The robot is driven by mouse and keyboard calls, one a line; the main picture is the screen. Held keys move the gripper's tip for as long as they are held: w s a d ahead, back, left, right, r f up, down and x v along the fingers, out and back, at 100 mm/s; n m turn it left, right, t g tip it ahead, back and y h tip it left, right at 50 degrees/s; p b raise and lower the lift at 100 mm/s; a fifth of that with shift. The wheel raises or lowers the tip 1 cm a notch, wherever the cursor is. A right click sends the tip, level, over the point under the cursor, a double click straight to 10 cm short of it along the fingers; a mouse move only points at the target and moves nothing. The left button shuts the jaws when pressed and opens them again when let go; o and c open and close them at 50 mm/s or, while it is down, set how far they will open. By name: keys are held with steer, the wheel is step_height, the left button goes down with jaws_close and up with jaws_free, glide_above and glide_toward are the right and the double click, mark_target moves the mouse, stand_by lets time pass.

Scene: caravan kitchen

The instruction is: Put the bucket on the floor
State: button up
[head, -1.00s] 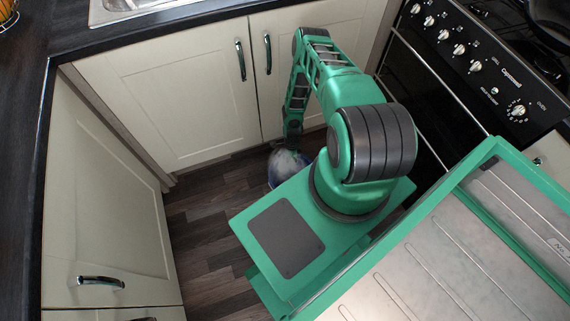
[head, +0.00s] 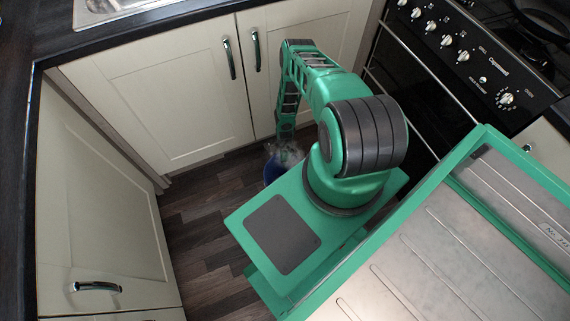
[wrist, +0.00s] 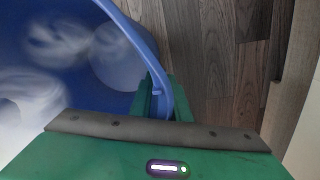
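The blue bucket (head: 271,172) is low down in front of the cabinet doors, mostly hidden behind my arm and base in the head view. In the wrist view the bucket (wrist: 150,58) fills the left side, with pale blurred patches inside it. My gripper (wrist: 163,100) has its two green fingers on either side of the bucket's rim, close against the wall, and looks shut on it. In the head view the fingertips are hidden. I cannot tell whether the bucket's base touches the floor (head: 205,215).
Cream cabinet doors (head: 160,90) stand behind the bucket, and another cabinet (head: 95,200) is at the left. A black cooker (head: 430,75) is at the right. Dark wood floor is clear to the left of my base.

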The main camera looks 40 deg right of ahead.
steer(key=shift+o, duration=0.9)
step_height(320, 180, up, 12)
steer(key=w, duration=0.1)
steer(key=shift+d, duration=0.35)
steer(key=shift+w, duration=0.1)
